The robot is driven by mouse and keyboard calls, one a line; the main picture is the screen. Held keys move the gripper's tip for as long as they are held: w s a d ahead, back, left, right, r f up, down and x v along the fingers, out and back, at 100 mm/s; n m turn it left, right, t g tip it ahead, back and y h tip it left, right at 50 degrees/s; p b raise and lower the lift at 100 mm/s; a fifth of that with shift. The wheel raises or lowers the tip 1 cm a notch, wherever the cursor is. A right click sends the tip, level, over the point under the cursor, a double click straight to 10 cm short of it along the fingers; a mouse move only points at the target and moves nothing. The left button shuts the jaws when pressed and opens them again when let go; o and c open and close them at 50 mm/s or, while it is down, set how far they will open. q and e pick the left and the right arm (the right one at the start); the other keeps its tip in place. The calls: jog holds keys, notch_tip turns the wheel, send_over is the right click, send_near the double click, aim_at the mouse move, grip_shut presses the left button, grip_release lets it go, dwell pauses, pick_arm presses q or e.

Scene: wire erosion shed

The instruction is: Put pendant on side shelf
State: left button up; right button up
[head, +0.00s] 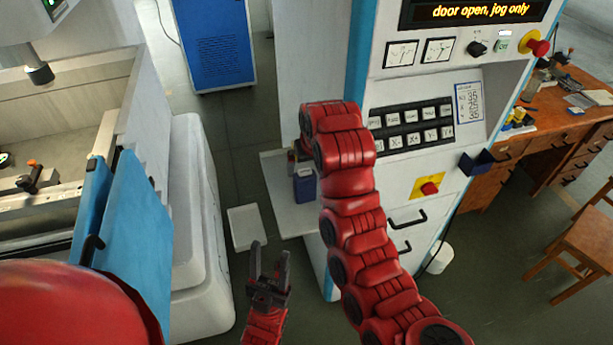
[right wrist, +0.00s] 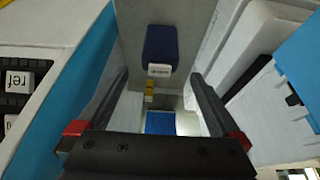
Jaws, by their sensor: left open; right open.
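A dark blue box, apparently the pendant (head: 304,186), stands on the pale side shelf (head: 282,217) by the control cabinet. In the right wrist view the pendant (right wrist: 161,46) lies ahead between the spread fingers, with a white patch at its lower end. My right gripper (right wrist: 160,76) is open and does not grip it. In the head view that gripper is mostly hidden behind my red right arm, close to the box. My left gripper (head: 270,250) is open and empty, lower down in front of the shelf, with its fingers pointing up.
The control cabinet (head: 395,180) stands right of the shelf, with a dark blue holder (head: 476,162) on its side. The machine's open blue door (head: 130,230) is at left. A white tray (head: 245,228) lies near the shelf. A wooden desk (head: 555,130) is at right.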

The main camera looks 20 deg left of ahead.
jog(key=shift+p+v, duration=0.95)
jog(key=shift+v, duration=0.85)
